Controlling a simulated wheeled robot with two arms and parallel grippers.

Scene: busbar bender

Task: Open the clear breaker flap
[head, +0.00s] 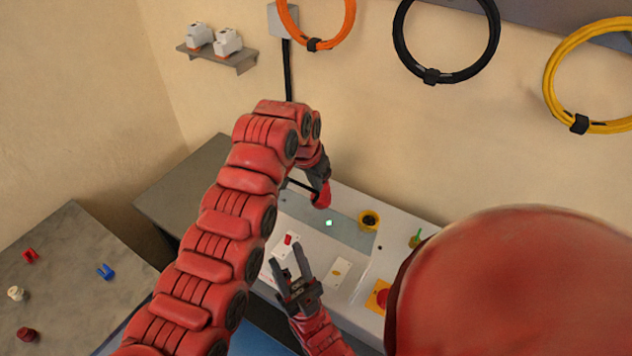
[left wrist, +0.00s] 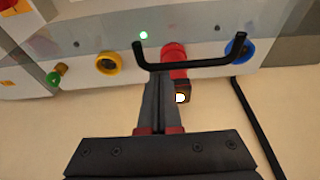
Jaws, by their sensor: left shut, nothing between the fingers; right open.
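The machine's light top panel (head: 405,240) lies under my arms. I cannot clearly make out the clear flap; a smoky, see-through-looking grey strip (head: 348,233) crosses the panel. A black U-shaped handle (left wrist: 195,66) spans the left wrist view in front of my left fingers, and shows as a thin dark bar (head: 300,185) in the head view. My left gripper (head: 320,180) is shut and empty, beside a red cylinder (head: 322,198). Its fingers (left wrist: 159,85) overlap the handle and cylinder in view; contact is unclear. My right gripper (head: 291,262) is open over the panel's near side.
The panel carries a yellow-ringed button (head: 369,220), a green knob (head: 415,238), a red stop button on yellow (head: 381,297) and a small red switch (head: 288,240). A side table (head: 75,260) with small parts stands left. Coiled cables hang on the wall.

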